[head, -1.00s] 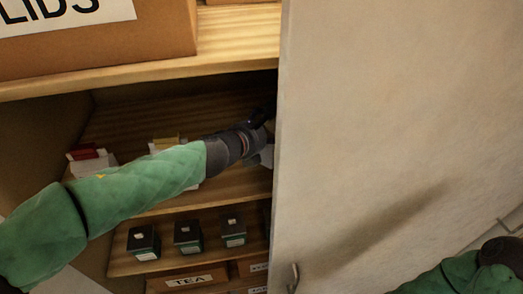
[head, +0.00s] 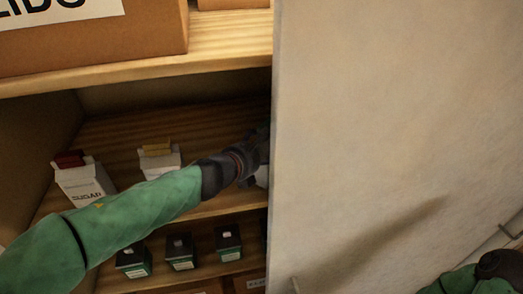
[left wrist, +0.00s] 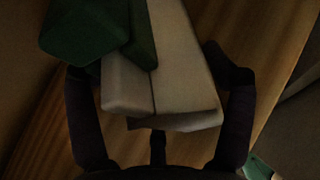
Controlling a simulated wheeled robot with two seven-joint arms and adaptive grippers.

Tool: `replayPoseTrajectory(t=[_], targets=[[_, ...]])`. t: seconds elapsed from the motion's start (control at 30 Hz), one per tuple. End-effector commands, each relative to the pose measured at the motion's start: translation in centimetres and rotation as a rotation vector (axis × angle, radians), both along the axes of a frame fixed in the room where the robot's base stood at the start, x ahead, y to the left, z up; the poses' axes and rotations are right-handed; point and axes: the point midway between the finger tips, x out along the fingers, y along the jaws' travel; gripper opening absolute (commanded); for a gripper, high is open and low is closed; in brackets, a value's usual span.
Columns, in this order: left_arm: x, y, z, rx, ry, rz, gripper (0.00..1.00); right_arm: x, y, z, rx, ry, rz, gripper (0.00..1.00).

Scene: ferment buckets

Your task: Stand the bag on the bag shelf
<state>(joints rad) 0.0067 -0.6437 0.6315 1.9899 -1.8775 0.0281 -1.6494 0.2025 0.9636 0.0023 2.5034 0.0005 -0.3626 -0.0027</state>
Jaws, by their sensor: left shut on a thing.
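My left gripper (head: 255,158) reaches into the cabinet over the middle shelf (head: 225,205), close to the edge of the pale panel. It is shut on a white bag (left wrist: 180,75) with a green top piece (left wrist: 85,30). In the left wrist view the bag lies between the two fingers above a wooden board. In the head view only a small pale part of it shows below the gripper, so whether it touches the shelf cannot be told. Only my right arm shows at the lower right; its gripper is out of view.
A white SUGAR bag (head: 83,185) with a red top and another white bag (head: 158,160) with a yellow top stand on the same shelf. Several dark boxes (head: 180,252) stand below. A cardboard box (head: 90,50) is above. The pale panel (head: 400,130) blocks the right side.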

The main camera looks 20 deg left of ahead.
Motion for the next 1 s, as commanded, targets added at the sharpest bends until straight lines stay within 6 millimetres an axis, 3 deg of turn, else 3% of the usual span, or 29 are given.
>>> replayPoseTrajectory(t=[0.03, 0.1, 0.57, 1.0], targets=[[0.0, 0.0, -0.2, 0.0, 0.001, 0.0, 0.87, 0.0, 0.0, -0.2, 0.0, 0.0, 0.0, 0.89], [0.0, 0.0, -0.1, 0.0, 0.001, 0.0, 1.0, 0.0, 0.0, -0.1, 0.0, 0.0, 0.0, 0.89], [0.0, 0.0, 0.3, 0.0, 0.0, 0.0, 1.0, 0.0, 0.0, 0.3, 0.0, 0.0, 0.0, 0.89], [-6.2, 0.8, 3.1, 0.0, 0.0, 0.002, 1.0, 0.0, 0.0, 3.6, 0.0, 0.0, 0.0, 0.89]])
